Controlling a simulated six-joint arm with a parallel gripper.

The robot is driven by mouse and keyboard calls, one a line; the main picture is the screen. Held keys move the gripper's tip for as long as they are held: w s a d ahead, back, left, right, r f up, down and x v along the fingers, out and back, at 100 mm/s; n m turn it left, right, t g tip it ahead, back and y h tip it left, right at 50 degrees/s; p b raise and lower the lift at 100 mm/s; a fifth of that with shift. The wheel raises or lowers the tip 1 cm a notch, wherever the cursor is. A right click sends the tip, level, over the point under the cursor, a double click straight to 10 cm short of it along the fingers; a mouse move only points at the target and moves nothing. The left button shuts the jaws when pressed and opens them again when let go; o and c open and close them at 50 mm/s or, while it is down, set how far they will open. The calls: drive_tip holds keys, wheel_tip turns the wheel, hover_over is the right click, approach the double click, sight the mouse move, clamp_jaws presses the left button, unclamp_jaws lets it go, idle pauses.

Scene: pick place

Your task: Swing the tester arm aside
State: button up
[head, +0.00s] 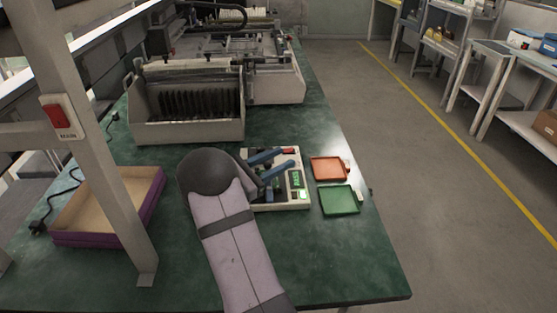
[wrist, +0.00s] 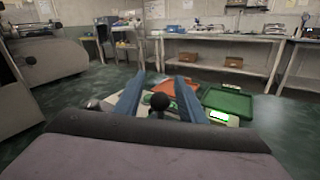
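The tester (head: 262,204) is a pale box on the green bench, with a lit green PASS display (head: 296,179) and a red part at its far edge. In the wrist view the display (wrist: 219,117) shows low on the right. My gripper (head: 284,160) has two blue fingers spread over the tester. In the wrist view my gripper (wrist: 160,82) is open, with a round black knob (wrist: 160,101) between the fingers and a visible gap on each side. The knob appears to belong to the tester arm; the rest of that arm is hidden by my gripper and wrist.
An orange tray (head: 328,169) and a green tray (head: 338,200) lie right of the tester, near the bench edge. A grey machine (head: 186,130) stands behind. A purple-sided box (head: 100,240) and a post with a red switch (head: 58,115) are at left.

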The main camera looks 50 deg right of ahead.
clamp_jaws()
drive_tip(key=shift+w+a+t, duration=0.1)
drive_tip(key=shift+w+t, duration=0.05)
drive_tip(key=shift+t, duration=0.15)
drive_tip(key=n+t, duration=0.1)
drive_tip(key=w+n+t, duration=0.1)
drive_tip(key=a+t, duration=0.1)
drive_tip(key=shift+w+n+t+b, duration=0.25)
drive_tip(key=shift+n+t+b, duration=0.1)
drive_tip(key=shift+n+t, duration=0.05)
drive_tip(key=n+t, duration=0.1)
drive_tip(key=w+a+t+b, duration=0.1)
drive_tip(key=n+t, duration=0.1)
drive_tip(key=t, duration=0.1)
drive_tip(key=shift+w+a+f+n+b, duration=0.2)
drive_tip(key=shift+a+n+b, duration=0.1)
drive_tip(key=shift+b, duration=0.1)
drive_tip(key=n+t+y+b, duration=0.1)
drive_tip(key=w+a+n+t+b, duration=0.1)
drive_tip(key=t, duration=0.1)
drive_tip(key=shift+a+y+b, duration=0.3)
drive_tip(key=shift+y, duration=0.1)
drive_tip(key=shift+w+a+r+n+t+y+b, duration=0.15)
drive_tip(key=shift+w+a+n+t+y+b, duration=0.1)
drive_tip(key=shift+a+n+t+y+b, duration=0.6)
drive_tip(key=shift+w+a+r+n+t+y+b, duration=0.15)
drive_tip(key=shift+n+t+y+b, duration=0.3)
drive_tip(key=shift+n+t, duration=0.5)
drive_tip(key=shift+w, duration=0.1)
